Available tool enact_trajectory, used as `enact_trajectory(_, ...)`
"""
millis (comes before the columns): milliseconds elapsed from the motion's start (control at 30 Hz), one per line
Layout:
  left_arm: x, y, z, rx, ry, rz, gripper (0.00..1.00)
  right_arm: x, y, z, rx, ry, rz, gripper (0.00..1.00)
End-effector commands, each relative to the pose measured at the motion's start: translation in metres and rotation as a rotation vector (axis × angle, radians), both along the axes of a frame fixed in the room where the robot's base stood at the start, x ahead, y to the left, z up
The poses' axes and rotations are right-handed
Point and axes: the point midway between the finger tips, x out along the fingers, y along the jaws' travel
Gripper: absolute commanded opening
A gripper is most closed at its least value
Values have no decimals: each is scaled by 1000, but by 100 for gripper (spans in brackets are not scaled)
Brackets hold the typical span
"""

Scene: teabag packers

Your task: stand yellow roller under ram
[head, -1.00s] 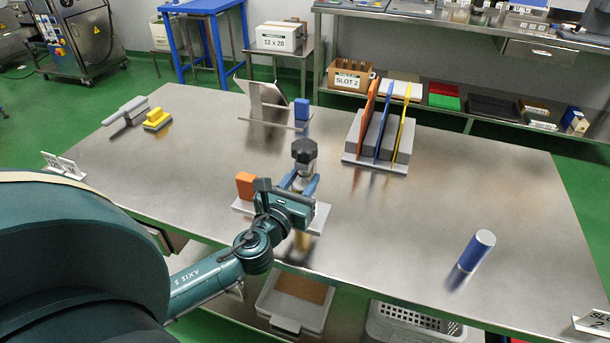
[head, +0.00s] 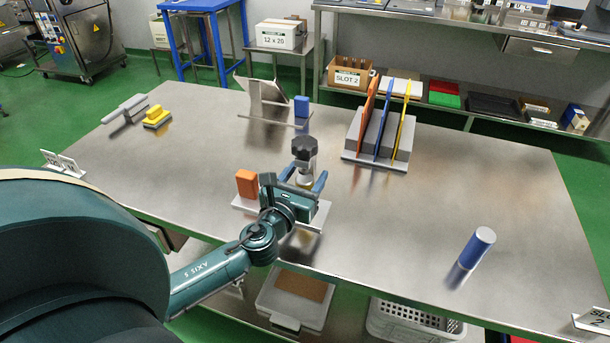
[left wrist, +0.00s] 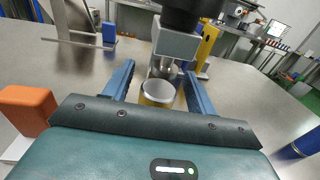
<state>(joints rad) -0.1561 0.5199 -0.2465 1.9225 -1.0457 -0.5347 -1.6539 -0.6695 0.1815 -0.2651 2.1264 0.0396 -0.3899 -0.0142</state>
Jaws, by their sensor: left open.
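The yellow roller (left wrist: 158,95) stands upright between my left gripper's fingers in the left wrist view, its silver top facing up. The ram (left wrist: 175,50) is a grey block with a black knob and a metal tip. The tip is just above and behind the roller's top in this view; exact alignment cannot be told. The ram also shows in the head view (head: 304,150), on a grey base plate (head: 312,221). My left gripper (head: 305,184) is open, its blue fingers (left wrist: 158,72) on either side of the roller. My right gripper is not in view.
An orange block (head: 247,184) stands on the base plate, left of the gripper. A blue roller (head: 477,249) stands at the right. A grey rack with coloured panels (head: 380,135) and a blue block (head: 301,107) are behind. The right of the table is mostly clear.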

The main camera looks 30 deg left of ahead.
Motion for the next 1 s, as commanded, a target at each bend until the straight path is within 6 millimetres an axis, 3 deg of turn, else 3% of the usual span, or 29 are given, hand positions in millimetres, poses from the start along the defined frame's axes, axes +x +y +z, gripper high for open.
enact_trajectory(167, -3, 0, 3, 0, 1, -1, 57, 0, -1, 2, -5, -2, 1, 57)
enact_trajectory(700, -100, -15, 0, -1, 3, 0, 57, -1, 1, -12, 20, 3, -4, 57)
enact_trajectory(1000, -119, -18, 3, 0, -1, 1, 57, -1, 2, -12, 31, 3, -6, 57)
